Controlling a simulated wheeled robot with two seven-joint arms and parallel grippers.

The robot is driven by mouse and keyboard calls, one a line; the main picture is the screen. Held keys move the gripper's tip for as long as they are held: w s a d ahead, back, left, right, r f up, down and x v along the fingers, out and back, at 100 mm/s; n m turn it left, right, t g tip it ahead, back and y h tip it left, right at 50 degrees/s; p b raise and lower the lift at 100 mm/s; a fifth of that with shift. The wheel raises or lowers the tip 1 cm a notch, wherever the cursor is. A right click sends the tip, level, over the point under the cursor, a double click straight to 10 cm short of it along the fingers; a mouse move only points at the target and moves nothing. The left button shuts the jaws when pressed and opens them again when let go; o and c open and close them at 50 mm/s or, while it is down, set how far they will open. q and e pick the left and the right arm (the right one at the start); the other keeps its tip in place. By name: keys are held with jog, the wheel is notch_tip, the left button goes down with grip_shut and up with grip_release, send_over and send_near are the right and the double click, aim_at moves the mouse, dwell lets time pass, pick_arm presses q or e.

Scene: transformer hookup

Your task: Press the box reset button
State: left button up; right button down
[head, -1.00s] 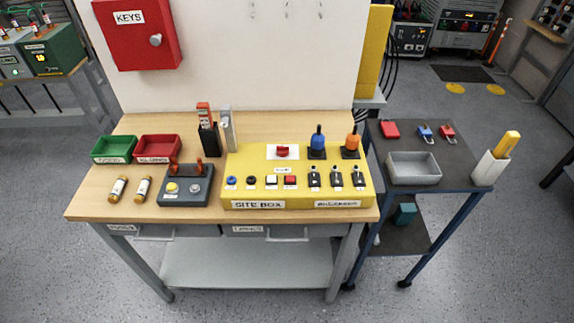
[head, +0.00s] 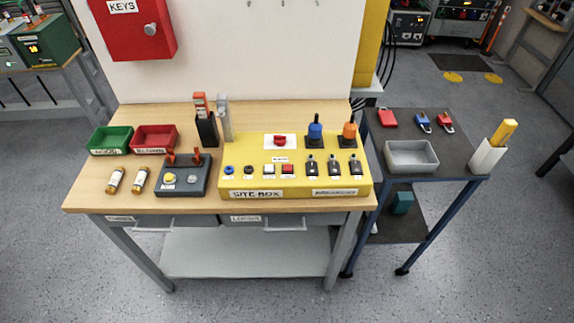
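The yellow site box (head: 350,180) sits on the right half of the wooden workbench. Its front row holds a blue round button (head: 229,170), a black round button (head: 249,170), a white square button (head: 268,169) and a red square button (head: 288,169). The labels by the buttons are too small to read, so I cannot tell which is the reset. Behind them is a red rotary switch (head: 279,140) on a white plate. Black toggles (head: 311,166) stand in a row at right. Neither of my grippers shows in the head view.
A dark box (head: 183,178) with a yellow button, two fuses (head: 115,180), green (head: 110,141) and red trays (head: 154,138) lie left on the bench (head: 90,197). Blue (head: 315,128) and orange knobs (head: 349,133) rise at the site box's back. A cart (head: 450,165) stands right.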

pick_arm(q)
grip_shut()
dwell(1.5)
